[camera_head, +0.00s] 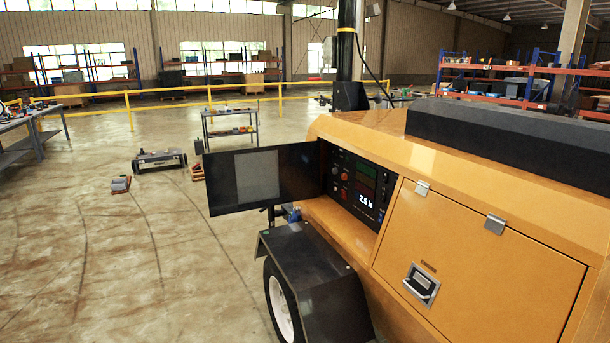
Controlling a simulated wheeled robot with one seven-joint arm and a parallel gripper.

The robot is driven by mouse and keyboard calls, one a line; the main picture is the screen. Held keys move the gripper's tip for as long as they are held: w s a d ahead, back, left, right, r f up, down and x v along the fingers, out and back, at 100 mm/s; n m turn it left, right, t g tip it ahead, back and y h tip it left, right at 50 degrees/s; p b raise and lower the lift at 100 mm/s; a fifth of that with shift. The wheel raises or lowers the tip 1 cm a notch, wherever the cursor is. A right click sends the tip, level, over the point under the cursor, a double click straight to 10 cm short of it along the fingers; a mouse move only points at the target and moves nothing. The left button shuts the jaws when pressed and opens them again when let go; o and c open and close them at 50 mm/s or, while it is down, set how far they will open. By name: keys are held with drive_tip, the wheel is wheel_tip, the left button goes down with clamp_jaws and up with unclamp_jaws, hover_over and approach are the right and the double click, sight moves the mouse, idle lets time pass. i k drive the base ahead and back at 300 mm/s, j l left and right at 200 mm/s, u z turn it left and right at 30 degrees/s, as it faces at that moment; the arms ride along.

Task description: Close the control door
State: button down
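The control door (225,180) is a dark panel with a grey square on its face. It stands wide open, sticking out to the left from the orange light tower (345,225). Its right edge meets the tower beside the control panel (358,185). The control panel is uncovered and shows knobs, a red button and a lit display reading 2.5 h. My gripper is not in view.
A black fender (305,275) and wheel (280,305) jut out below the door. A closed orange side hatch (480,265) with a latch is at right. The floor at left is open, with a low cart (160,161) and yellow railing (180,105) farther back.

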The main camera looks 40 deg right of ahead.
sight(245, 179)
drive_tip(key=z, duration=1.5)
drive_tip(key=k+j+u, duration=0.1)
drive_tip(key=u, duration=0.35)
drive_tip(key=k+j+u, duration=0.1)
drive_tip(key=j+u, duration=0.5)
drive_tip(key=u, duration=0.3)
drive_tip(key=j+u, duration=0.4)
drive_tip(key=i+j+u, duration=0.6)
drive_tip(key=i+l+z, duration=0.2)
drive_tip(key=i+z, duration=1)
drive_tip(key=i+l+z, duration=0.2)
drive_tip(key=i+z, duration=0.75)
drive_tip(key=i, duration=0.15)
drive_tip(key=i+j+z, duration=0.3)
drive_tip(key=i+z, duration=0.15)
drive_tip(key=i+l, duration=0.65)
drive_tip(key=i, duration=0.25)
